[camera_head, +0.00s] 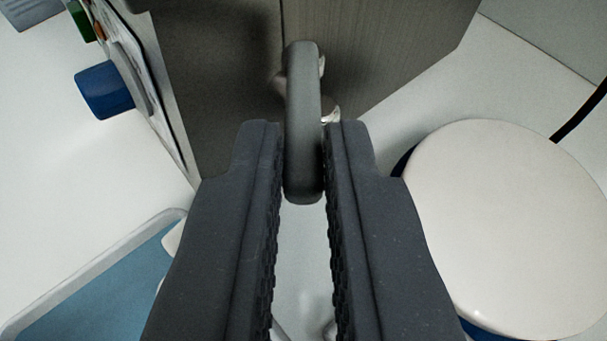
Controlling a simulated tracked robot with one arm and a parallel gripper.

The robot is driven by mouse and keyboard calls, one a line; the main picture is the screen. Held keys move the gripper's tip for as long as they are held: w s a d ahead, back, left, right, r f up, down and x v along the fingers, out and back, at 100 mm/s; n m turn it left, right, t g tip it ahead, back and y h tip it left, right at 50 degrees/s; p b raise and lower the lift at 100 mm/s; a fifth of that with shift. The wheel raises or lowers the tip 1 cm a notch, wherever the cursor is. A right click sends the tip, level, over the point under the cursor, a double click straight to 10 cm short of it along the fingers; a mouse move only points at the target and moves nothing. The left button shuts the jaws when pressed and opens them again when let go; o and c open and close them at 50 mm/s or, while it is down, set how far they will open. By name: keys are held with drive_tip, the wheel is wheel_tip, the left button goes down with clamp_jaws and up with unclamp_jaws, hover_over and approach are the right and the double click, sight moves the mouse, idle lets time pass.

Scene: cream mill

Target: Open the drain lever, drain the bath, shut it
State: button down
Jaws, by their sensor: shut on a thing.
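A dark grey lever (303,75) with a rounded end projects from the front of a grey box-shaped bath housing (385,50). I take it for the drain lever. My gripper (305,150) is shut on the lever, with one ridged dark finger on each side of its lower end. The lever's tip lies between the fingertips. Small pale metal parts show behind the lever, partly hidden. The inside of the bath is out of view, so I cannot see its liquid.
A blue knob (104,90) sticks out from a side panel at the left. A blue tray with a pale rim (95,272) lies at lower left. A large round white-topped thing (515,225) stands close at right, with a black cable (580,110) beyond it.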

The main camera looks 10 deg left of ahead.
drive_tip(key=shift+s+a+f+m+h+b, duration=0.1)
drive_tip(key=shift+a+m+h+b, duration=0.25)
drive_tip(key=shift+m+h+b, duration=0.3)
drive_tip(key=shift+a+m+h+b, duration=0.5)
drive_tip(key=shift+m+h, duration=0.3)
drive_tip(key=shift+h, duration=0.15)
drive_tip(key=shift+a+m+h+b, duration=0.5)
drive_tip(key=shift+m+h, duration=0.25)
drive_tip(key=shift+h, duration=0.2)
drive_tip(key=shift+a+m+h+b, duration=0.5)
drive_tip(key=shift+m+h, duration=0.3)
drive_tip(key=shift+h, duration=0.15)
drive_tip(key=shift+w+a+m+g+h+b, duration=0.35)
drive_tip(key=shift+m+h+b, duration=0.3)
drive_tip(key=shift+b, duration=0.6)
drive_tip(key=shift+w+a+m+g+h+b, duration=0.1)
drive_tip(key=shift+a+m+g+h+b, duration=0.25)
drive_tip(key=shift+m+h+b, duration=0.6)
drive_tip(key=shift+a+b, duration=0.1)
drive_tip(key=shift+b, duration=0.2)
drive_tip(key=c, duration=1.5)
unclamp_jaws()
drive_tip(key=shift+r+n, duration=0.2)
drive_tip(key=shift+n, duration=0.1)
